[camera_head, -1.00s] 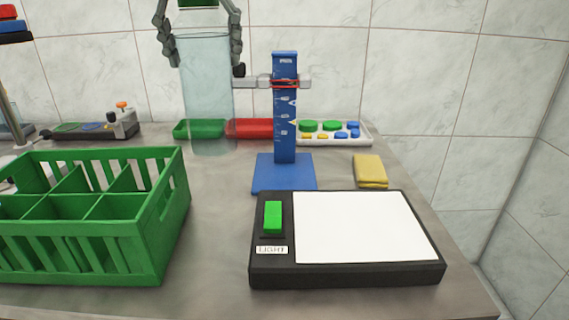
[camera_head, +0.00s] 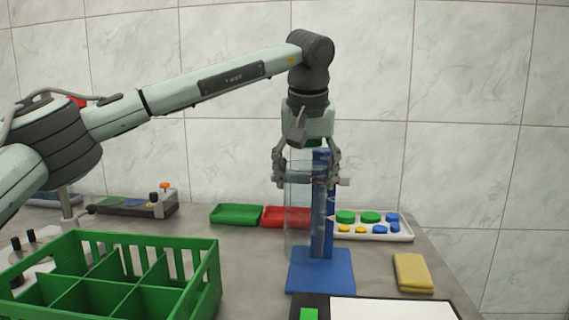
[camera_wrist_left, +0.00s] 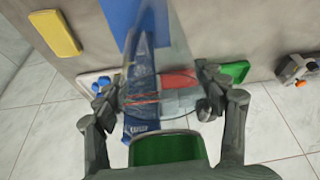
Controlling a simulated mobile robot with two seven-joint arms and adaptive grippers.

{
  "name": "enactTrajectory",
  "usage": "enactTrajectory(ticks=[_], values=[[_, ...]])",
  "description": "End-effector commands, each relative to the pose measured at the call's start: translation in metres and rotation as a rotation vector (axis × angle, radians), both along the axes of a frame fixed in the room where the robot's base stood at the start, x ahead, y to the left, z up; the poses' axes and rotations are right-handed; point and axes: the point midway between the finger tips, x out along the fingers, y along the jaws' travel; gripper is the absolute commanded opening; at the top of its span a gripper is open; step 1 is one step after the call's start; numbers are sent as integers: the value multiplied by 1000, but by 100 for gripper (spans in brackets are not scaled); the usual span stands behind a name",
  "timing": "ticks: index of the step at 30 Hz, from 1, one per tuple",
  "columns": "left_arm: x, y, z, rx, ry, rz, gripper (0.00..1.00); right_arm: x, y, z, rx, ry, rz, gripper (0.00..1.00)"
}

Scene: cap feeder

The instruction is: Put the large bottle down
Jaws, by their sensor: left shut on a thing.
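The large bottle (camera_head: 298,225) is clear and upright, with a green cap mostly hidden under the gripper in the head view. The cap shows in the left wrist view (camera_wrist_left: 168,148). My left gripper (camera_head: 306,178) is shut on the bottle near its top, one finger on each side. The bottle overlaps the blue upright of a stand (camera_head: 322,275); I cannot tell whether they touch. The bottle's bottom edge is faint, and I cannot tell whether it rests on the table. My right gripper is not in view.
A green divided crate (camera_head: 208,285) stands at front left and a black light box (camera_head: 318,301) at front right. Behind are a green tray (camera_head: 236,215), a red tray (camera_head: 285,217) and a white tray of caps (camera_head: 400,235). A yellow cloth (camera_head: 412,272) lies right.

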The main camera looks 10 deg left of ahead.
Motion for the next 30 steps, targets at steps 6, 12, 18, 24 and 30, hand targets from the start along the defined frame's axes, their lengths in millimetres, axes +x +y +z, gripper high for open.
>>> enactTrajectory(ticks=[6, 12, 18, 24, 30], values=[[6, -7, -4, -3, -7, 0, 11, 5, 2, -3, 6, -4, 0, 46], [5, -7, -25, -2, -4, -1, 11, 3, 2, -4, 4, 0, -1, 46], [5, -7, -42, -3, -8, 0, 11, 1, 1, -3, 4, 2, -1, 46], [5, -7, -41, -3, -8, 0, 11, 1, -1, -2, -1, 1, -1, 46], [5, -7, -47, -1, -2, 0, 81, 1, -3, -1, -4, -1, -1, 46]])
